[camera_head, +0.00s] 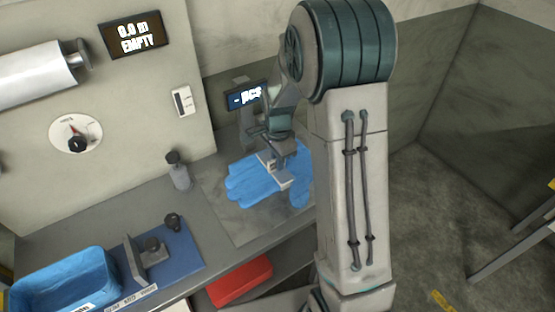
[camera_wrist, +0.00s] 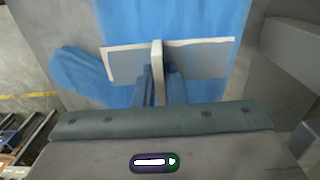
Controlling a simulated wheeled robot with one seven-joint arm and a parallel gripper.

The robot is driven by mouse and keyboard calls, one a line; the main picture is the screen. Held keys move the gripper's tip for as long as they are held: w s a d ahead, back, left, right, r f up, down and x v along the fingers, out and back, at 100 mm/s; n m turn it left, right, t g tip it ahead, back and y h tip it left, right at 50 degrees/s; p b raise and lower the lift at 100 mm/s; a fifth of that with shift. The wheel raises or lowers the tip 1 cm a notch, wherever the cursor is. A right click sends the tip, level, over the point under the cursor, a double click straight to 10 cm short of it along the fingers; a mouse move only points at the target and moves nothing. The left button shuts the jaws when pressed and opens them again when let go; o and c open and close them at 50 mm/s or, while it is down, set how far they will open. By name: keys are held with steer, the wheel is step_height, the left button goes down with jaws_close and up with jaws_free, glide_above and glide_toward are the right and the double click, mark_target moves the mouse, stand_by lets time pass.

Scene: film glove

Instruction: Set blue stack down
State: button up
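The blue stack (camera_head: 245,184) is glove-shaped, with its fingers toward the left in the head view. It lies flat on or just above a grey plate (camera_head: 241,228) on the bench; I cannot tell if it touches. A pale bracket with an upright fin (camera_wrist: 158,66) sits across the stack in the wrist view, where the blue stack (camera_wrist: 82,72) spreads below it. My gripper (camera_wrist: 159,92) has its two blue-grey fingers close on either side of this fin, apparently shut on it. In the head view my gripper (camera_head: 272,160) is over the stack, and my arm hides its right part.
A small display (camera_head: 247,96) stands behind the plate. A grey bottle (camera_head: 178,170) is left of it. A blue bin (camera_head: 64,278) and a blue fixture (camera_head: 165,255) are at the front left. A red bin (camera_head: 240,281) is below the bench.

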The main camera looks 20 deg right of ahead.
steer(key=o, duration=0.3)
step_height(320, 180, up, 12)
steer(key=s+r+n+t, duration=0.3)
steer(key=s+n, duration=1.1)
steer(key=s, duration=0.7)
steer(key=shift+s+r+n+b, duration=0.15)
steer(key=shift+r+n+b, duration=0.15)
steer(key=shift+r+b, duration=0.1)
